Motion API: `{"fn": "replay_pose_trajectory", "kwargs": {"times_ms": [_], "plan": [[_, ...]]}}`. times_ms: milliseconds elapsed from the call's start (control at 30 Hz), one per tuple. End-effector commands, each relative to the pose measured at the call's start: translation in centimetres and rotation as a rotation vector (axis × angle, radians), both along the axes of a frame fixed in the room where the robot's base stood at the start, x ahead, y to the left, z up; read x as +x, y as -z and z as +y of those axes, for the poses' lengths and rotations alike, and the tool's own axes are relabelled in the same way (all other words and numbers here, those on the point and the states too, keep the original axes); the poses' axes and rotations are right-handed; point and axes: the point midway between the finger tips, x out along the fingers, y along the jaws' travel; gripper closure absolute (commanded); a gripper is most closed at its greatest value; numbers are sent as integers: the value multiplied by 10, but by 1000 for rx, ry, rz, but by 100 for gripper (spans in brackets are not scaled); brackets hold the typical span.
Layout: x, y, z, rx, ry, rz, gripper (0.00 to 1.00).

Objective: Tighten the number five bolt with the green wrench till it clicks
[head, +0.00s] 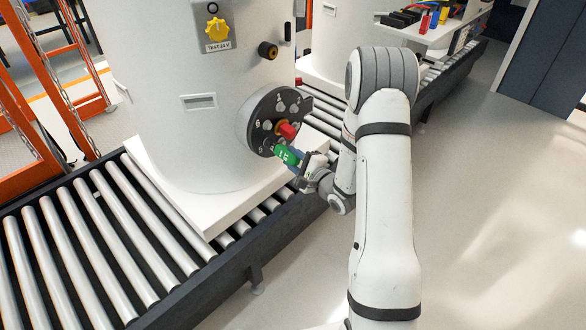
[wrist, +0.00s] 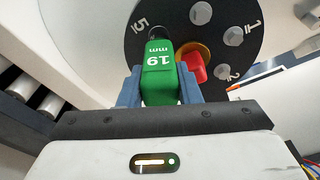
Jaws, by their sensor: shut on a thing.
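The green wrench (head: 287,155), marked "19 mm" in the wrist view (wrist: 160,78), is gripped between the blue fingers of my gripper (head: 298,167). The fingers close on both sides of its green body. The wrench points at the round black flange (head: 258,128) on the white tank, close to the number 5 mark (wrist: 140,25). The number five bolt is hidden behind the wrench, so I cannot tell whether the wrench is seated on it. Grey bolts by marks 1 (wrist: 233,36) and 2 (wrist: 223,72) show uncovered.
A red part (head: 288,131) juts from the flange centre, right beside the wrench. The white tank (head: 170,110) stands on a roller conveyor (head: 75,245). A yellow knob (head: 214,29) is higher on the tank. Open floor (head: 480,200) lies to the right.

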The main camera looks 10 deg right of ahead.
Motion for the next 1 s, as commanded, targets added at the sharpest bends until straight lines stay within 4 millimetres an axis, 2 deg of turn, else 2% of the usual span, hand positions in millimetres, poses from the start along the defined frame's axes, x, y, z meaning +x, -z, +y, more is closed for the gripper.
{"fn": "replay_pose_trajectory", "kwargs": {"times_ms": [33,700,1000], "plan": [[0,8,0,-57,0,-45,100],[0,6,0,-767,2,-539,100],[0,-1,1,-846,-1,-591,100]]}}
